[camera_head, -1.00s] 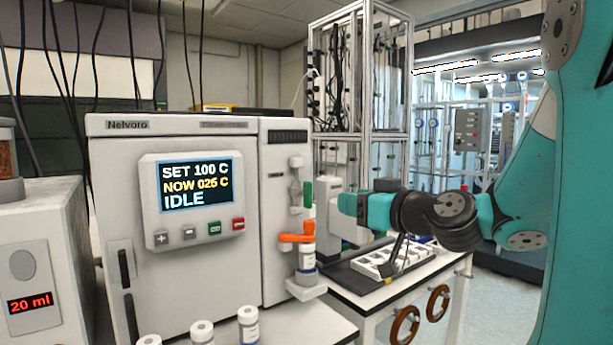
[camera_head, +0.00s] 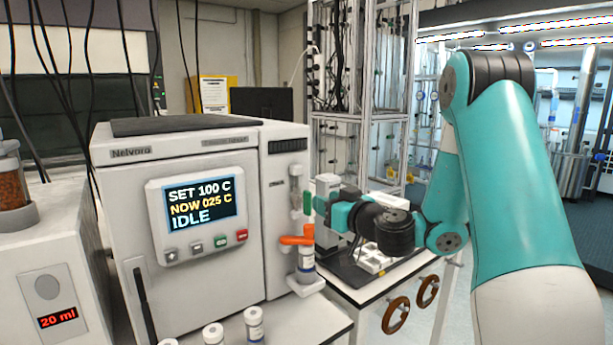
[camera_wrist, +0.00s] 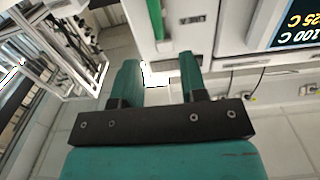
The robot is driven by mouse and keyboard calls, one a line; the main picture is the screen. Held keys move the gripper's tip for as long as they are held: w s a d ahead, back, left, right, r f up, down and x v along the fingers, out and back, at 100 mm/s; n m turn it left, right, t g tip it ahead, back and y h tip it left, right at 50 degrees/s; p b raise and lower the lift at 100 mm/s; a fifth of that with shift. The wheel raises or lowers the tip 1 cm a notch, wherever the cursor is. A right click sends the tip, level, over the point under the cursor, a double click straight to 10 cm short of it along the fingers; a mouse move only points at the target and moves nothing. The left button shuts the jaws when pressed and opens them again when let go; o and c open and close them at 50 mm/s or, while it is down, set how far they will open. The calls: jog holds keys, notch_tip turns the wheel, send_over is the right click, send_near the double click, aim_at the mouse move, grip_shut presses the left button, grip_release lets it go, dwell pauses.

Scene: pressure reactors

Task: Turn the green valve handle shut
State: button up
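The green valve handle (camera_head: 307,202) stands upright on the right-hand panel of the white Nelvoro reactor (camera_head: 205,260). It also shows in the wrist view (camera_wrist: 156,18) as a green bar ahead of my fingers, roughly in line with the gap between them. My gripper (camera_head: 321,206) is just right of the handle in the head view, level with it. In the wrist view my gripper (camera_wrist: 159,65) has its two teal fingers apart, with nothing between them. Whether a finger touches the handle is hidden in the head view.
An orange handle (camera_head: 297,240) sits just below the green one, above a capped vial (camera_head: 306,261) on a small white ledge. Several white-capped vials (camera_head: 254,324) stand in front. A bench with a white tray (camera_head: 372,260) lies behind my arm.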

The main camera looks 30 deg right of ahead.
aim_at(310, 194)
jog(key=shift+w+a+p, duration=0.1)
jog(key=shift+w+p, duration=2.45)
jog(key=shift+w, duration=1.45)
grip_shut()
